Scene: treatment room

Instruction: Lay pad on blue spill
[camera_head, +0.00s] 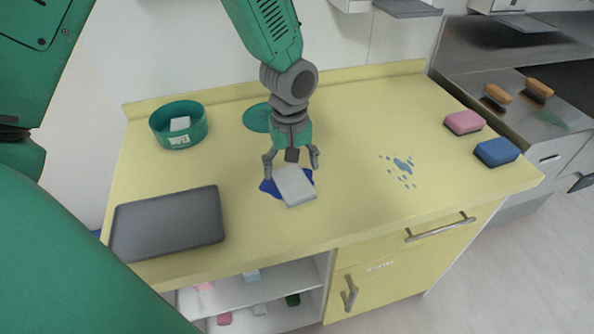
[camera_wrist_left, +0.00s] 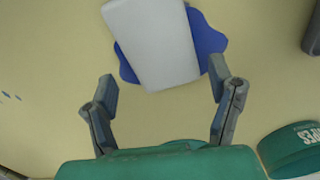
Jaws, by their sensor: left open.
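A white pad (camera_head: 294,187) lies on the dark blue spill (camera_head: 267,187) on the yellow counter. Parts of the spill show past the pad's edges on both sides. The left wrist view shows the pad (camera_wrist_left: 153,42) over the blue spill (camera_wrist_left: 208,37) too. My left gripper (camera_head: 291,162) is open, with its fingers just behind the pad. In the left wrist view the fingertips (camera_wrist_left: 163,88) are apart, with nothing between them but bare counter and the pad's near end just ahead. My right gripper is not in view.
A green tub (camera_head: 160,132) with a white item inside stands at the back left. A grey tray (camera_head: 135,238) lies at front left. Light-blue spots (camera_head: 403,165), a pink sponge (camera_head: 463,122) and a blue sponge (camera_head: 497,151) are on the right.

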